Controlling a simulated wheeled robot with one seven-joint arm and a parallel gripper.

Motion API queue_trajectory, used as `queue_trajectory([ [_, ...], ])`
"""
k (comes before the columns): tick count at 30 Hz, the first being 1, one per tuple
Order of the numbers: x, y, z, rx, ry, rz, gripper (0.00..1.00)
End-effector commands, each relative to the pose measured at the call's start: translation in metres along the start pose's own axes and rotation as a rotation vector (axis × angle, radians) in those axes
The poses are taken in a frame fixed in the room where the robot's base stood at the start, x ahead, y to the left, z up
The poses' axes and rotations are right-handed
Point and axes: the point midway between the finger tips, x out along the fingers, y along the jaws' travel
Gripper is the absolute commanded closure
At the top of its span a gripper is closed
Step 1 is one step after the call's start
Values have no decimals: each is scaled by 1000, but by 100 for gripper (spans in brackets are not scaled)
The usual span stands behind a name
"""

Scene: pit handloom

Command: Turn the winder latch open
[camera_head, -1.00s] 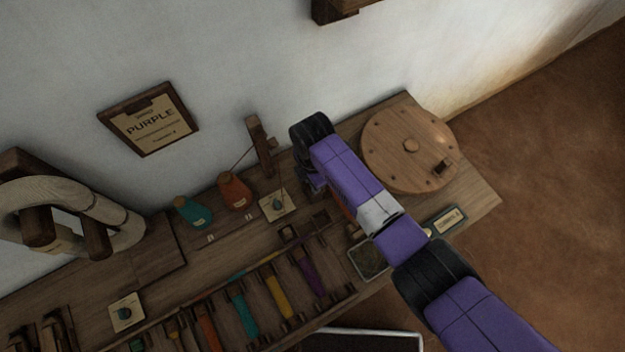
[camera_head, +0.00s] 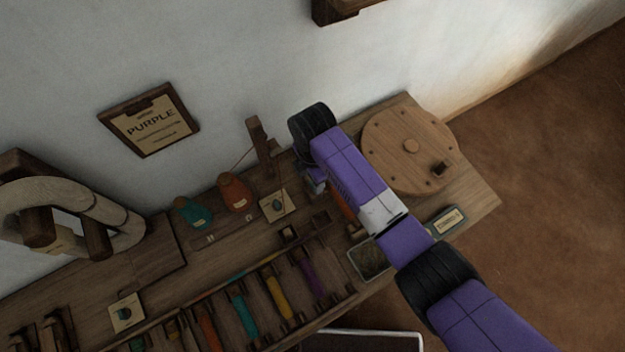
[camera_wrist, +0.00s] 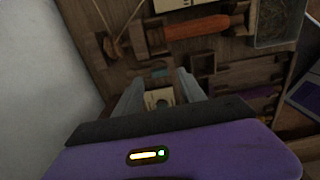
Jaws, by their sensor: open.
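My gripper (camera_wrist: 160,76) is open in the wrist view, with its two grey fingers apart and nothing held between them. A pale card (camera_wrist: 158,97) with a small round piece shows between the fingers, below them in depth. Beyond the fingertips lies an orange-red spindle (camera_wrist: 196,27) between wooden blocks, probably part of the winder. In the head view the spindle (camera_head: 342,204) is mostly hidden behind my arm. I cannot make out the latch for certain. The gripper's fingers are hardly visible in the head view.
A round wooden lid (camera_head: 405,150) lies at the bench's right end. An upright wooden post (camera_head: 262,146) and teal (camera_head: 193,212) and orange (camera_head: 235,191) bottles stand near the wall. A rack of coloured bobbins (camera_head: 243,312) lies in front. A small tray (camera_head: 368,262) is beside my arm.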

Motion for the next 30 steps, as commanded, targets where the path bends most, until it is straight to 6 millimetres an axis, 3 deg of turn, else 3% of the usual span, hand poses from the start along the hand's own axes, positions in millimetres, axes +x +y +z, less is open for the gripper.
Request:
queue_trajectory([
  [3,-20,0,0,-1,0,3,53],
  [10,-42,0,0,0,0,1,53],
  [30,-44,0,0,-1,0,-1,53],
])
